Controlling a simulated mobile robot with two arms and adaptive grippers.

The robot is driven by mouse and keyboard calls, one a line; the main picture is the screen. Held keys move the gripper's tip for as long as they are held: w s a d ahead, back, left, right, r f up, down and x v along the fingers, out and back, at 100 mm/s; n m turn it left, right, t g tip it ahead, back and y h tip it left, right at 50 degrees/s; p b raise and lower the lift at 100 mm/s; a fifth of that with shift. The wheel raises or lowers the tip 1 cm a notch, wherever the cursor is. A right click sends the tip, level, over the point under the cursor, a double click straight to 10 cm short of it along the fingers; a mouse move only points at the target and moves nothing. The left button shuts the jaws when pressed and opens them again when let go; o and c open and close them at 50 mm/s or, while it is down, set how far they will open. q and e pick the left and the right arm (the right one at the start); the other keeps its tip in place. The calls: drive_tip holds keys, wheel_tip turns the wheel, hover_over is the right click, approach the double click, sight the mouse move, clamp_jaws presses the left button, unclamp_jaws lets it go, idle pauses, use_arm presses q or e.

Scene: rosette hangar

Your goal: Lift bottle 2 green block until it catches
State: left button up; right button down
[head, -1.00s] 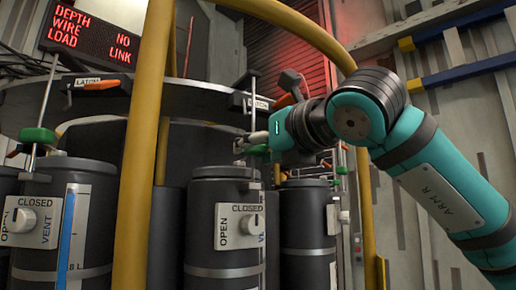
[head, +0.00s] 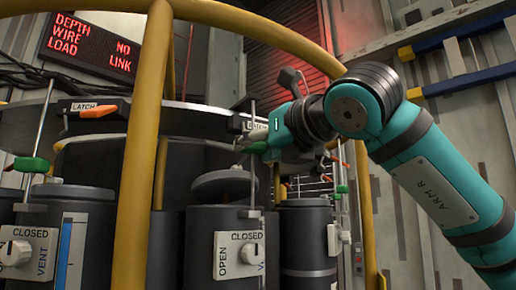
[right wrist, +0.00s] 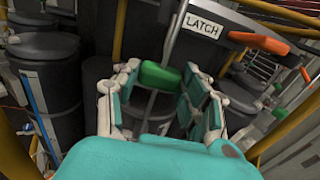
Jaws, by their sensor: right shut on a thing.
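My right gripper (head: 252,145) is shut on the green block (right wrist: 160,76), on a thin upright rod. In the right wrist view the block sits between the fingertips; in the head view the fingers partly hide it. Below it stands the middle dark bottle (head: 222,222), with an OPEN/CLOSED knob plate (head: 239,255). Its round lid (head: 222,181) is raised and tilted, with a gap above the bottle's rim. A latch plate (right wrist: 202,26) with an orange lever (right wrist: 258,42) is on the rim above the block. My left gripper is not in view.
A left bottle (head: 70,205) has its own green block (head: 30,165) and rod. Another bottle (head: 307,235) stands at right. Yellow rails (head: 142,150) cross in front and curve overhead. A red-lettered sign (head: 92,45) reads DEPTH, WIRE NO, LOAD LINK.

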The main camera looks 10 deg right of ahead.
wheel_tip(320, 180, up, 4)
drive_tip(key=p, duration=0.2)
drive_tip(key=shift+r+p, duration=0.1)
drive_tip(key=shift+p, duration=0.25)
drive_tip(key=c, duration=0.7)
unclamp_jaws()
drive_tip(key=shift+b+v, duration=1.95)
drive_tip(key=shift+v, duration=2.65)
